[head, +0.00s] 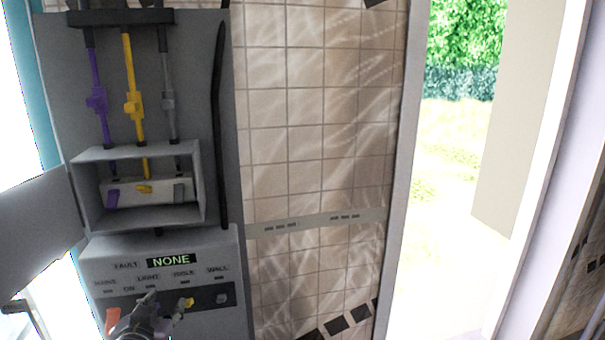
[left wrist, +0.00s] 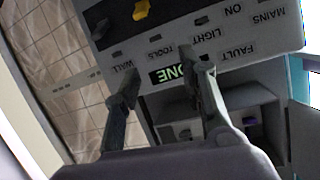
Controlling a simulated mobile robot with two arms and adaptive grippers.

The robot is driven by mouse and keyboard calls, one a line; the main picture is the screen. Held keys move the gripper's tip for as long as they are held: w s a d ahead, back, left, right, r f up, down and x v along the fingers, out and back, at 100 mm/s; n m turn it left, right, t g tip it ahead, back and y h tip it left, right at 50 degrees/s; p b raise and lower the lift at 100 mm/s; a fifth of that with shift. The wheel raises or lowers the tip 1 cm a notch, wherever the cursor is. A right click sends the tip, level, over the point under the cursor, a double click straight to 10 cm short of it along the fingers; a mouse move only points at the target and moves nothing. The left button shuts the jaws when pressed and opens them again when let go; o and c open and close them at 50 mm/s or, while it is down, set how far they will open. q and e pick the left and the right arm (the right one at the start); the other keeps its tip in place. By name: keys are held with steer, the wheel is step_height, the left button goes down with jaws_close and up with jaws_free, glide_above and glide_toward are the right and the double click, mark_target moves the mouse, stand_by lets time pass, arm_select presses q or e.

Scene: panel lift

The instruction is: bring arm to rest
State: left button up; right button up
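My left gripper (head: 167,300) is low in the head view, in front of the grey control panel (head: 225,250). In the left wrist view its two fingers (left wrist: 160,72) are spread apart with nothing between them. The panel's display (head: 171,260) reads NONE beside FAULT; it also shows upside down between the fingers in the left wrist view (left wrist: 174,74). A yellow switch (head: 188,302) is close by the gripper in the head view. A red switch (head: 112,319) is left of it, partly hidden by my arm. My right gripper is not in view.
An open door (head: 40,225) juts out at the left. A tiled wall (head: 315,150) and a bright doorway (head: 450,200) lie to the right.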

arm_select(q)
steer(key=s+d+f+m+g+h, duration=0.1)
steer(key=s+d+f+g, duration=0.15)
steer(key=s+f, duration=0.65)
steer(key=s+d+f+g+h, duration=0.15)
steer(key=s+f+g, duration=0.25)
steer(key=s+f, duration=0.45)
steer(key=s+d+f+m+g, duration=0.15)
steer(key=s+f+g, duration=0.35)
steer(key=s, duration=0.6)
step_height(320, 180, down, 34)
steer(key=s+b, duration=0.2)
steer(key=b, duration=0.4)
steer(key=s+a+f+g+b, duration=0.1)
steer(key=s+f+b, duration=0.4)
steer(key=s+f, duration=1.2)
step_height(320, 180, down, 4)
steer(key=shift+a+r, duration=0.1)
steer(key=shift+a, duration=0.45)
steer(key=shift+g, duration=0.25)
steer(key=shift+a, duration=0.1)
steer(key=shift+c, duration=0.6)
